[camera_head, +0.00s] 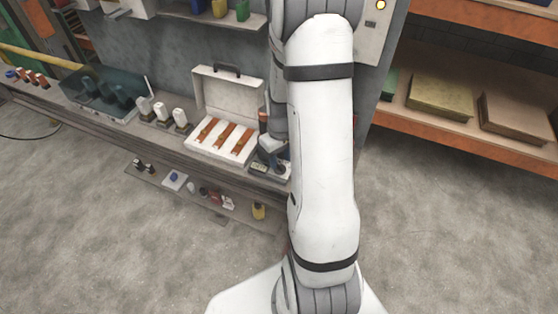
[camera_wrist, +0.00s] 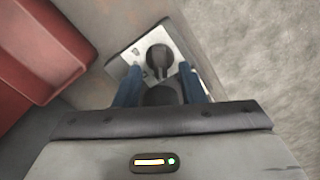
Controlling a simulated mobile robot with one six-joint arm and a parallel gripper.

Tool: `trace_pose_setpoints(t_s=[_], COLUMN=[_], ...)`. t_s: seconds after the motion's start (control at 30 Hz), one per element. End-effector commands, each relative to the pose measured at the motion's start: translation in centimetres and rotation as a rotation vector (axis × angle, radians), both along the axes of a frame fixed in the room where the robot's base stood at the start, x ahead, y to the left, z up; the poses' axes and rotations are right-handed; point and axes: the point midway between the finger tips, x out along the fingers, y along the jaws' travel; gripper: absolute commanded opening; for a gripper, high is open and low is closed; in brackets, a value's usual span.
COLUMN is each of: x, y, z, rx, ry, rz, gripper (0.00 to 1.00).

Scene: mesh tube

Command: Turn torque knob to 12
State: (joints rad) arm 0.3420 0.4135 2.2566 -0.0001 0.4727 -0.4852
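The torque knob (camera_wrist: 160,56) is a dark round knob with a raised grip bar, set on a pale plate (camera_wrist: 125,57) with small dark markings. I cannot read any numbers. My gripper (camera_wrist: 160,70) has two blue fingers, spread apart and pointing at the plate, one to each side of the knob; nothing is seen held between them. I cannot tell how far the fingertips are from the plate. In the head view my gripper (camera_head: 268,148) is low over the right end of the bench, and the knob is hidden there.
An open white case (camera_head: 228,90) with orange-brown strips stands just left of my gripper. A large red block-like thing (camera_wrist: 40,50) is at the left in the wrist view. A low shelf (camera_head: 235,218) with small items is below the bench. Shelving with boxes (camera_head: 440,98) stands right.

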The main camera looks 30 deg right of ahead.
Motion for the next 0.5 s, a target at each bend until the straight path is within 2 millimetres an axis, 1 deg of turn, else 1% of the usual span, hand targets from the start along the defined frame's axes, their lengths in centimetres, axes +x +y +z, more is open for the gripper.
trace_pose_setpoints(t_s=[0.1,0.2,0.5], x=[0.0,0.0,0.0], y=[0.0,0.0,-0.1], z=[-1.3,-2.0,-2.3], rx=[0.001,0.0,-0.001], ry=[0.002,0.001,-0.001], rz=[-0.001,-0.001,-0.002], gripper=[0.36,0.36,0.36])
